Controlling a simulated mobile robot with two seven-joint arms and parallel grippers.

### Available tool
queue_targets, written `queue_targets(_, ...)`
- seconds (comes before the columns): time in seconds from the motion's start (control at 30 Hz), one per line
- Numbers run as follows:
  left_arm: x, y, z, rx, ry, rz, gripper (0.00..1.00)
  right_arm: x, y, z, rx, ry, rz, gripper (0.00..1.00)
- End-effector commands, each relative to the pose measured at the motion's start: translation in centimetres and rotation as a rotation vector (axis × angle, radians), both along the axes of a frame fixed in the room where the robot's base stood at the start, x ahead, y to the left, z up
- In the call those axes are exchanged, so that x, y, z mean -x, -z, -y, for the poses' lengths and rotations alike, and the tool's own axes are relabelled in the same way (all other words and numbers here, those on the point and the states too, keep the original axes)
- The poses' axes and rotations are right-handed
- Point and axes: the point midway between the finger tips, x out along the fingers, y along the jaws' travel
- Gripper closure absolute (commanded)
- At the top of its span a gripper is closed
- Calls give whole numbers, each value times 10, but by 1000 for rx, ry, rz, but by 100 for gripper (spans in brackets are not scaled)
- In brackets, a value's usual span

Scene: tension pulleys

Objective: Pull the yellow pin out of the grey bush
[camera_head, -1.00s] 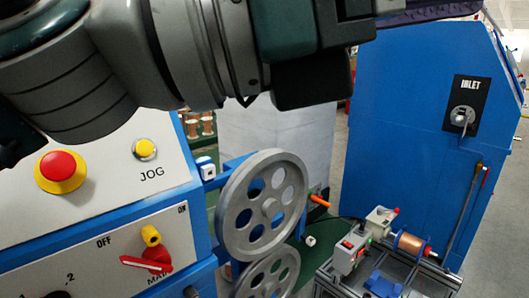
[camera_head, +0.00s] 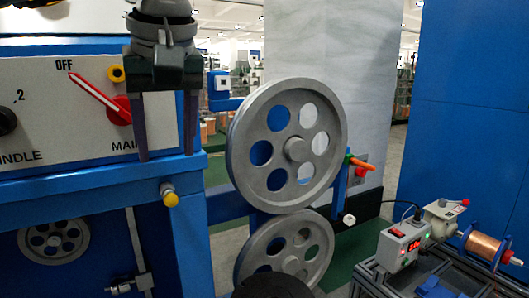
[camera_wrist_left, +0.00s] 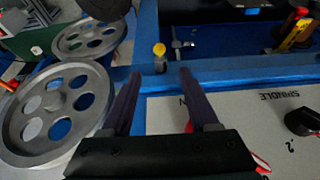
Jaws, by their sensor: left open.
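The yellow pin (camera_head: 171,200) shows as a round yellow head. It sits in the small grey bush (camera_head: 166,187) on the blue cabinet front, just below the panel's lower right corner. My left gripper (camera_head: 166,153) points down in front of the panel, with its two dark fingers apart and nothing between them. Its fingertips are a little above the pin in the head view. In the left wrist view the yellow head (camera_wrist_left: 159,48) and grey bush (camera_wrist_left: 159,64) show just beyond the open fingertips (camera_wrist_left: 159,74), in line with the gap. My right gripper is not in view.
A large grey pulley (camera_head: 290,147) stands right of the pin, with another pulley (camera_head: 285,252) below it. The red MAIN switch (camera_head: 119,109) is beside the left finger. A bench with a copper spool (camera_head: 484,246) is at lower right.

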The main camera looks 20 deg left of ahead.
Motion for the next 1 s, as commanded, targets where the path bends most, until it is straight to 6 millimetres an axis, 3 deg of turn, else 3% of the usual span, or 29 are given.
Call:
queue_targets(0.2, -8, 39, -11, 3, -2, -4, 39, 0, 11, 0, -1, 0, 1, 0)
queue_targets(0.43, -18, 72, -21, 5, 0, -4, 39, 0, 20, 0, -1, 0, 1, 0)
queue_targets(0.87, -22, 82, -24, 6, 2, -1, 39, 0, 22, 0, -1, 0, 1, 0)
queue_targets(1.0, -22, 82, -24, 5, 2, -1, 53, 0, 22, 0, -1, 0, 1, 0)
